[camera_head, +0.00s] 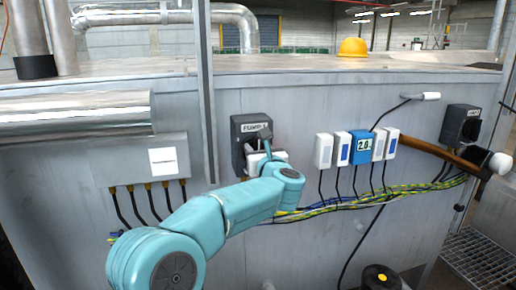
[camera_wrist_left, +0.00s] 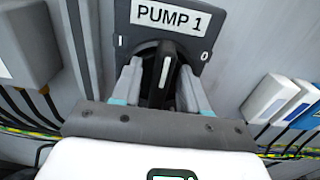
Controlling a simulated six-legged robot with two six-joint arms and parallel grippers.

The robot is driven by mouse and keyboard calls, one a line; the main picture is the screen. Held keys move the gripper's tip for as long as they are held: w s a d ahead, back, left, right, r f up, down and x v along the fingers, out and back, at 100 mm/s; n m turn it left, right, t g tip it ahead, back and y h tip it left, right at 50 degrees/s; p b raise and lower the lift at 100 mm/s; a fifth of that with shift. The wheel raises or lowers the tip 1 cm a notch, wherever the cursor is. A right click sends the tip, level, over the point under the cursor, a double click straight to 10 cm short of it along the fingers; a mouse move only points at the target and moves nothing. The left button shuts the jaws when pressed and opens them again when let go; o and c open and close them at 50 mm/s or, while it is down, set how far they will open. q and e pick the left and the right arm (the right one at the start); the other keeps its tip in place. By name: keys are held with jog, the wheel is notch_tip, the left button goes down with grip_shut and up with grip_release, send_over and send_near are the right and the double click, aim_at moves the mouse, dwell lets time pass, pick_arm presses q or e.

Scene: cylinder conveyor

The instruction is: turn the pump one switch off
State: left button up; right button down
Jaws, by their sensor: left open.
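The pump one switch (camera_head: 240,126) is a dark grey box on the metal wall, left of centre in the head view. In the left wrist view its plate (camera_wrist_left: 204,22) reads "PUMP 1", with "I" on the left and "0" on the right. Its black knob (camera_wrist_left: 163,64) has a pale line and stands nearly upright, between the two marks. My left gripper (camera_wrist_left: 160,85) is open, its fingers on either side of the knob; I cannot tell whether they touch it. In the head view the left gripper (camera_head: 262,153) partly hides the switch. My right gripper is not in view.
A similar dark switch box (camera_head: 462,124) is at the far right. White modules (camera_head: 323,151) and a blue "2.0" display (camera_head: 362,147) sit right of the pump one switch. A grey junction box (camera_head: 145,160) is on the left. Cables (camera_head: 345,202) run below. A yellow helmet (camera_head: 353,47) lies on top.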

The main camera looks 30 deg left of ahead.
pick_arm(q)
grip_shut()
